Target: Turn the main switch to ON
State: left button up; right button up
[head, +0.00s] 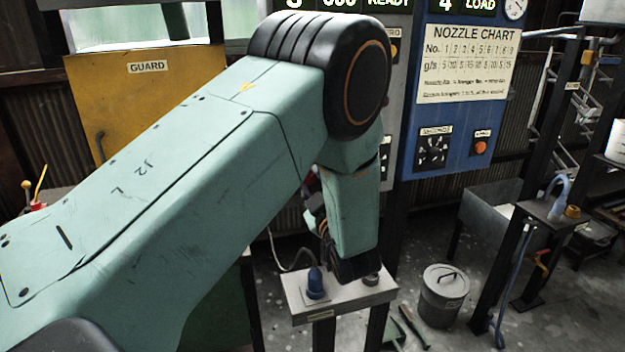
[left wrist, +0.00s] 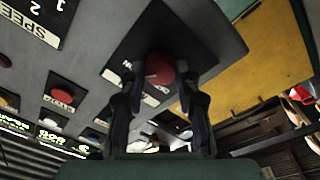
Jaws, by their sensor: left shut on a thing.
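The main switch is a round red knob (left wrist: 160,70) on a black plate (left wrist: 205,35) in the left wrist view. The plate is fixed to a grey panel. Its white label is partly covered by my fingers and I cannot read it fully. My left gripper (left wrist: 159,82) is shut on the red knob, one dark finger on each side. Which way the switch points is not clear. In the head view my left arm hides the switch and the gripper's fingertips. My right gripper is in neither view.
In the left wrist view, several buttons and a speed dial label (left wrist: 30,22) lie left of the knob.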

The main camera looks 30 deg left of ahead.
pick_arm(q)
jog(key=shift+w+r+m, duration=0.1)
jog(key=shift+r+m, duration=0.25)
jog(key=shift+m, duration=0.45)
jog(key=o, duration=1.1)
jog(key=shift+a+f, duration=0.15)
jog(key=shift+f, duration=0.15)
jog(key=shift+o, duration=0.2)
jog(key=shift+m, duration=0.3)
jog(key=shift+r, duration=0.1)
notch_tip(320, 180, up, 10)
